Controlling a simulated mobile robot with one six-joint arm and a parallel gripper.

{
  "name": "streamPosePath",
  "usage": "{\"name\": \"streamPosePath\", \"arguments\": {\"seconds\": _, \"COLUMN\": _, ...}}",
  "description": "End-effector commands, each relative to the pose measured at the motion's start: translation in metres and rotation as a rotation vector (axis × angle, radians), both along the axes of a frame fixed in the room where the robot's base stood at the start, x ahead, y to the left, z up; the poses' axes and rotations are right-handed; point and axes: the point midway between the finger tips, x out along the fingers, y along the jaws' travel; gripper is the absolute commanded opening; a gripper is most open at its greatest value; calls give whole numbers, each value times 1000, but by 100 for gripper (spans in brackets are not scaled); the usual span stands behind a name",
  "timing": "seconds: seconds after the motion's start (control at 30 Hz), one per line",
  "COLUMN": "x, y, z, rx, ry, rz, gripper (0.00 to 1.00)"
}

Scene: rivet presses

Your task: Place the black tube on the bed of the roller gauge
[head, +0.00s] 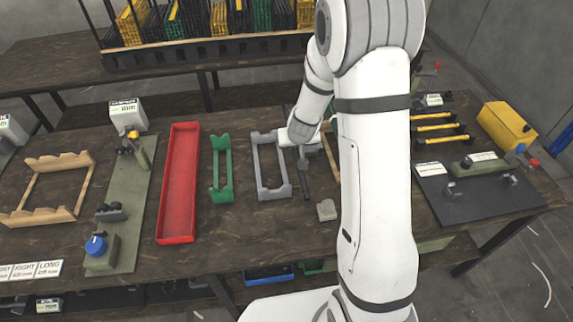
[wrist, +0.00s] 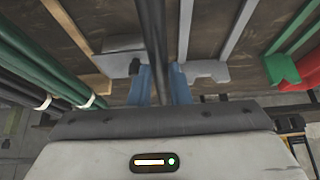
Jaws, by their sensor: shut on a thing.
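My gripper (wrist: 160,85) is shut on a black tube (wrist: 153,35), which stands out between its blue fingers in the wrist view. In the head view, the tube (head: 306,180) shows as a short dark piece beside the grey rack, and my arm hides much of the gripper. A long green-grey bed (head: 125,190) with dark roller-like supports and a blue knob lies at left. A black plate (head: 485,200) with two small grey supports lies at right. I cannot tell for sure which one is the roller gauge.
A long red tray (head: 180,185), a green rack (head: 215,190) and a grey rack (head: 260,185) stand between the left bed and my gripper. A wooden rack (head: 30,205) is far left. A small grey block (head: 326,210) lies near the arm. A yellow box (head: 505,128) is at right.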

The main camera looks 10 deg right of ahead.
Motion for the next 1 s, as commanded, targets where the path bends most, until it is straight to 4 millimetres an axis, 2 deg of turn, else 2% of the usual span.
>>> {"name": "streamPosePath", "arguments": {"seconds": 0.03, "x": -1, "y": 0, "z": -16, "rx": -4, "ry": 4, "rz": 3, "gripper": 0}}
{"name": "streamPosePath", "arguments": {"seconds": 0.1, "x": 0, "y": 0, "z": -26, "rx": -3, "ry": 3, "rz": 4, "gripper": 0}}
{"name": "streamPosePath", "arguments": {"seconds": 0.27, "x": 0, "y": 1, "z": -36, "rx": -2, "ry": 2, "rz": 4, "gripper": 0}}
{"name": "streamPosePath", "arguments": {"seconds": 0.5, "x": -1, "y": 1, "z": -69, "rx": -2, "ry": 3, "rz": 5, "gripper": 0}}
{"name": "streamPosePath", "arguments": {"seconds": 1.0, "x": 0, "y": 2, "z": -80, "rx": -1, "ry": -1, "rz": 5, "gripper": 0}}
